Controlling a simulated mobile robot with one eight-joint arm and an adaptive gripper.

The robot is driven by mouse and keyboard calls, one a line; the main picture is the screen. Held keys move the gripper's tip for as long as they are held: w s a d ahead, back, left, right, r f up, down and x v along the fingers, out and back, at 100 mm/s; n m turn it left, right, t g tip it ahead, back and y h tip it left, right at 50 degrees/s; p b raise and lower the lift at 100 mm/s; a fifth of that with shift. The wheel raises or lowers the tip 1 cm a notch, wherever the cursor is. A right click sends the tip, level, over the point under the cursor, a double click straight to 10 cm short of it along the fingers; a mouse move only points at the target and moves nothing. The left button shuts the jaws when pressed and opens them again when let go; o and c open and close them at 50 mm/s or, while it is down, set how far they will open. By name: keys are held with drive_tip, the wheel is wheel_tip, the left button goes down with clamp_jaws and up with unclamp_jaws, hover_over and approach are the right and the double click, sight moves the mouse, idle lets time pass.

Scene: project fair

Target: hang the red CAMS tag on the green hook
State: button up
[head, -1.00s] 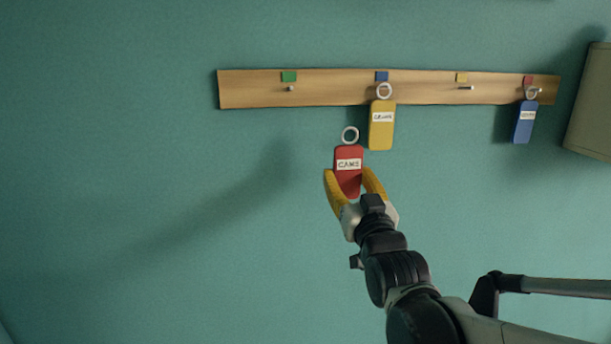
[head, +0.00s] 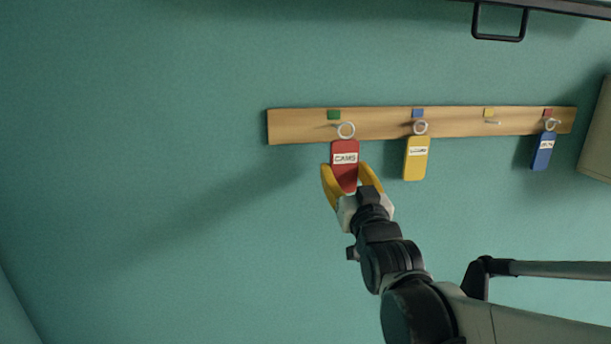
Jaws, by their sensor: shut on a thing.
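The red CAMS tag (head: 345,157) is upright in my gripper (head: 352,178), whose yellow fingers are shut on its lower part. The tag's white ring (head: 346,130) shows in front of the wooden rail, just below and slightly right of the green marker (head: 334,115). The hook under the green marker is not clearly visible; the ring and tag seem to overlap its place. I cannot tell whether the ring is around the hook or only in front of it.
A yellow tag (head: 416,158) hangs under the blue marker, close on the right. The hook (head: 493,122) under the yellow marker is bare. A blue tag (head: 543,152) hangs under the red marker at the right end of the wooden rail (head: 290,126). The wall left of the rail is clear.

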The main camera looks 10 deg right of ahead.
drive_tip(key=w+f+b, duration=0.1)
drive_tip(key=w+b, duration=0.2)
drive_tip(key=w, duration=0.4)
drive_tip(key=shift+w+f, duration=0.15)
drive_tip(key=shift+f, duration=0.05)
idle(0.4)
idle(0.6)
drive_tip(key=o, duration=0.9)
